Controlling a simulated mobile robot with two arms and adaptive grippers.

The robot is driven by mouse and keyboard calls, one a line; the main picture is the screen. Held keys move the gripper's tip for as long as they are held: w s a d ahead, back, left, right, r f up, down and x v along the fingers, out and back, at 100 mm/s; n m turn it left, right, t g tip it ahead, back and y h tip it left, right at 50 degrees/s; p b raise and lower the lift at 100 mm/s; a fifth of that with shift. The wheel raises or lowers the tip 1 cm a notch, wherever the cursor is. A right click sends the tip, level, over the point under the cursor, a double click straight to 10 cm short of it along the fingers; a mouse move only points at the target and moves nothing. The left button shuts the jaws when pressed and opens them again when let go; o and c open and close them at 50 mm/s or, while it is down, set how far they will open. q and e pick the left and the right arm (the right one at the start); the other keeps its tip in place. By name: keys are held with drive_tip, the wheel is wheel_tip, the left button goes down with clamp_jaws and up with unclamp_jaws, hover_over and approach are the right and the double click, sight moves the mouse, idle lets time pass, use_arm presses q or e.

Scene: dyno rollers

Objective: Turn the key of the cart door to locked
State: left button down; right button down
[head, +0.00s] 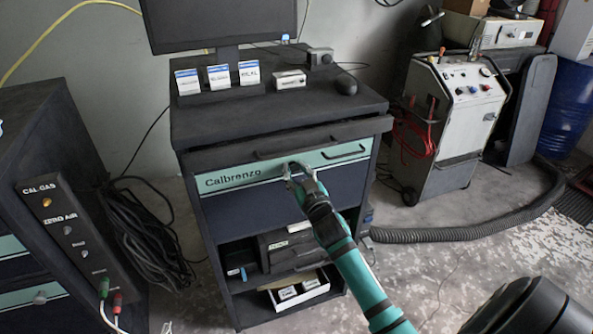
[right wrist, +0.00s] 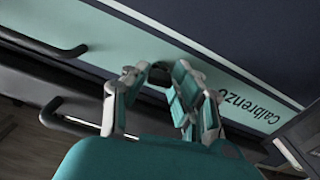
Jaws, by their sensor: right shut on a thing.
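The cart (head: 190,135) is dark, with a front door panel (head: 250,208) below a teal band lettered "Calbrenzo". My right gripper (head: 294,172) reaches up from the lower right to the teal band, right of the lettering. In the right wrist view its fingers (right wrist: 161,80) are closed around a small dark piece (right wrist: 160,71) at the panel, which appears to be the key. The fingers hide most of it, so its turn angle cannot be read. My left gripper is not in view.
A bar handle (head: 344,152) is on the band, right of my right gripper. A monitor, small boxes and a mouse (head: 346,84) are on the cart top. Open shelves with a white tray (head: 298,296) lie below. A white machine (head: 455,110) stands at right, a gas panel (head: 68,235) at left.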

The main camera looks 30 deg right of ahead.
drive_tip(key=n+p, duration=0.1)
drive_tip(key=n, duration=0.2)
drive_tip(key=shift+n, duration=0.4)
drive_tip(key=n, duration=0.4)
drive_tip(key=shift+p, duration=0.3)
drive_tip(key=n, duration=0.4)
drive_tip(key=shift+n, duration=0.4)
drive_tip(key=shift+n+p, duration=0.4)
drive_tip(key=shift+n, duration=1.3)
drive_tip(key=c, duration=1.1)
unclamp_jaws()
